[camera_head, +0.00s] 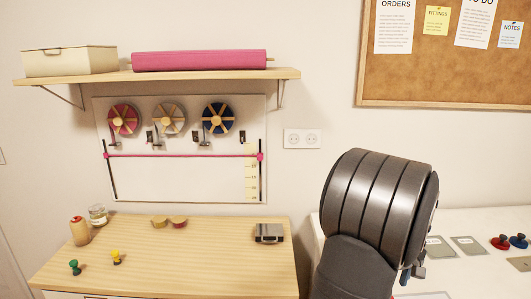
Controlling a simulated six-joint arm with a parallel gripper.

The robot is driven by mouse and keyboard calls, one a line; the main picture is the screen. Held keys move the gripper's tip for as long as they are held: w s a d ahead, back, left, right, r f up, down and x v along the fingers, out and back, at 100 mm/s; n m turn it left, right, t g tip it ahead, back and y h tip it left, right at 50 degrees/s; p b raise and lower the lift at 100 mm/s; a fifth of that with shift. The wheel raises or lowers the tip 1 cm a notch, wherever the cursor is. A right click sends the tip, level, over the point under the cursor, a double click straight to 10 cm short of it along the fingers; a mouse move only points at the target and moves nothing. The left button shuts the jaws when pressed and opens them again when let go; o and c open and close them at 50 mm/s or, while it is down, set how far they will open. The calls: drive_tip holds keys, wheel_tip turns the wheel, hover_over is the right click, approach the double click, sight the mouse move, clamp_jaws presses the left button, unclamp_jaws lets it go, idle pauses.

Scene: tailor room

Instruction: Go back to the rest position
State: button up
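A thick dark grey ribbed arm link of mine stands upright in the lower right of the head view, in front of the gap between the wooden table (215,262) and the white table (497,222). My gripper cannot be made out; the arm link hides what is behind it. Only a small bluish-grey piece shows at the link's right edge, and I cannot tell what it is.
A wooden shelf (205,75) holds a box (70,62) and a pink roll (198,61). Below hangs a panel with several spools (170,119). The wooden table bears a jar (97,214), a grey case (269,233) and small items. Red (500,242) and blue (519,241) knobbed pieces sit right.

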wheel_tip(320, 180, down, 7)
drive_tip(key=shift+f, duration=0.15)
drive_tip(key=shift+w+d+r, duration=0.1)
drive_tip(key=shift+r, duration=0.15)
wheel_tip(320, 180, up, 4)
drive_tip(key=shift+f, duration=0.2)
drive_tip(key=s+d+r, duration=0.4)
drive_tip(key=s+r, duration=0.3)
drive_tip(key=s, duration=0.4)
drive_tip(key=w+a+n, duration=0.7)
drive_tip(key=w+a, duration=1)
drive_tip(key=w, duration=0.1)
drive_tip(key=w+a+f+n, duration=0.1)
drive_tip(key=w+a+n, duration=0.2)
drive_tip(key=a, duration=0.9)
drive_tip(key=w+a+n, duration=0.3)
drive_tip(key=w+a, duration=0.2)
drive_tip(key=a, duration=0.7)
drive_tip(key=shift+w+a+f, duration=0.25)
drive_tip(key=shift+w+f, duration=0.05)
drive_tip(key=shift+f, duration=0.05)
